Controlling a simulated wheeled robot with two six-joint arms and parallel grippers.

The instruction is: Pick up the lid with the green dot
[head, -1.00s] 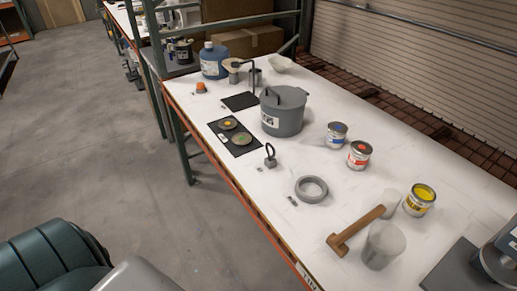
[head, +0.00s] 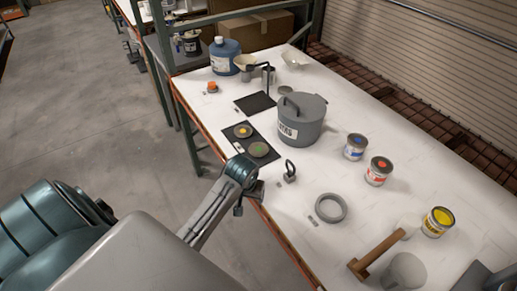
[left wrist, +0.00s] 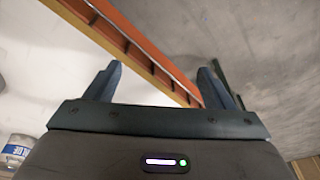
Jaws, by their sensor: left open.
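The round grey lid with the green dot (head: 258,149) lies on a dark mat (head: 275,152), beside a similar lid with a yellow dot (head: 243,131), in the head view. My left arm reaches up from the lower left, and its dark end sits at the table's front edge, just below the mat. In the left wrist view, my left gripper (left wrist: 158,84) is open with nothing between its fingers. It faces the orange table edge (left wrist: 150,62) and the floor; no lid shows there. My right gripper is not in view.
A small weight with a ring handle (head: 290,173) and a grey ring (head: 331,208) stand nearer. Paint cans (head: 355,147) and a wooden mallet (head: 375,255) are on the right. A blue jug (head: 224,58) stands behind.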

